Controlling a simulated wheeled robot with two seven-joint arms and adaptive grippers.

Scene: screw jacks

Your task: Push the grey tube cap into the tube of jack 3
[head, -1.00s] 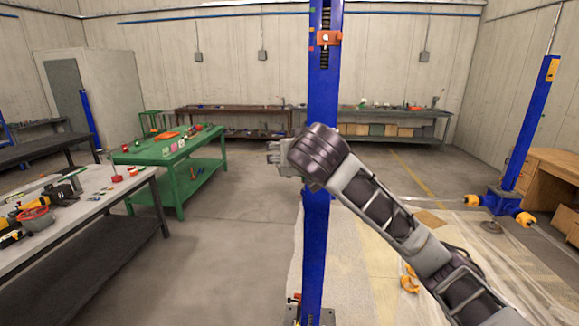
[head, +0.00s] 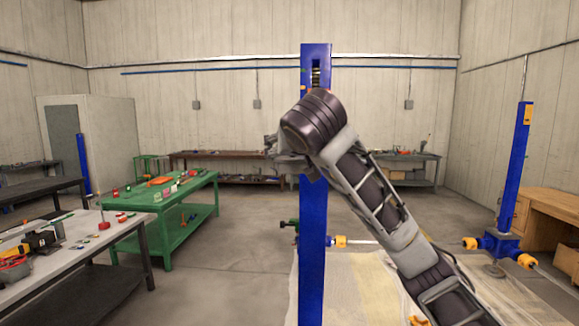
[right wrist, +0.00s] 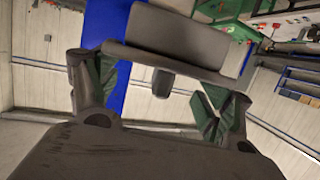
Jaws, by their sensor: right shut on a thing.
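A grey piece (right wrist: 175,60), which looks like the tube cap, spans the space between the fingers in the right wrist view. A small dark block (right wrist: 162,82) shows just below it. My right gripper (right wrist: 160,100) is shut on this piece, with green finger parts at both sides. In the head view my right gripper (head: 278,147) is small and partly hidden by my wrist, in front of a blue jack column (head: 312,240). The column stands upright, its top in view, with a screw slot near the top. I cannot read which jack it is. My left gripper is out of view.
Another blue column (head: 517,165) stands at the right by a wooden desk (head: 555,215). A green table (head: 190,190) and a grey bench (head: 112,232) with small items are at the left. The floor between the bench and the column is clear.

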